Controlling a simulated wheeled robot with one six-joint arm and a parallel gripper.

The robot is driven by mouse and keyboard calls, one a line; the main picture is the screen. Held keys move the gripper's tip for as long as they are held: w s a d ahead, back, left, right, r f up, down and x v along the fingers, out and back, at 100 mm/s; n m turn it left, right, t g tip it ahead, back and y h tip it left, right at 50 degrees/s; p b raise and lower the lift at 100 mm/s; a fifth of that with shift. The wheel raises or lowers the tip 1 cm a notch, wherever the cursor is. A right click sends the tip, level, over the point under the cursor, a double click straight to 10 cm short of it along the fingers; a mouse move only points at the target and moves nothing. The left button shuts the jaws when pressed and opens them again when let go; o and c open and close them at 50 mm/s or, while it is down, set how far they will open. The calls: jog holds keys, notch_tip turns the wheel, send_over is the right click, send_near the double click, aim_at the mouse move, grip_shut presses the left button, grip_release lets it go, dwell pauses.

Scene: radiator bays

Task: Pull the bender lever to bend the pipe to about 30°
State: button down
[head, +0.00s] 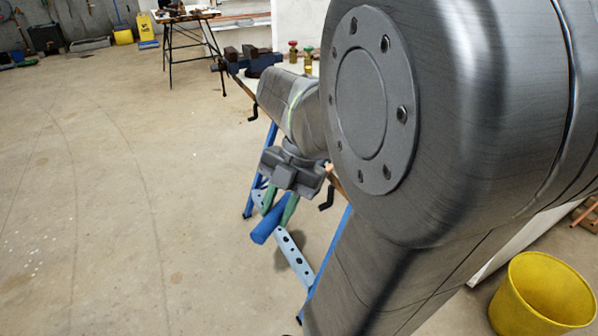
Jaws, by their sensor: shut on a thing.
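My gripper (279,208) points downward in the middle of the head view, its two green fingers apart with a blue bar between them. The fingers are shut on this blue bar, which appears to be the bender lever (265,232). The lever's near end sticks out below and to the left of the fingers. My wrist and large arm link hide the lever's other end. The bender body and the pipe cannot be made out, so the bend angle cannot be read.
A folding workbench with blue legs (248,205) and a light blue perforated bar (294,258) stands around my gripper. A vise (252,60) and small jars (308,62) are behind. A yellow bucket (543,296) stands at lower right. The floor (110,200) at left is clear.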

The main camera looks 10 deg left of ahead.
jog(key=shift+s+d, duration=0.1)
jog(key=shift+d, duration=0.05)
jog(key=c, duration=1.1)
grip_release()
jog(key=shift+w+r, duration=0.2)
jog(key=shift+r, duration=0.1)
jog(key=p+v, duration=0.2)
jog(key=v, duration=1.1)
jog(key=shift+w, duration=0.1)
jog(key=shift+c, duration=0.5)
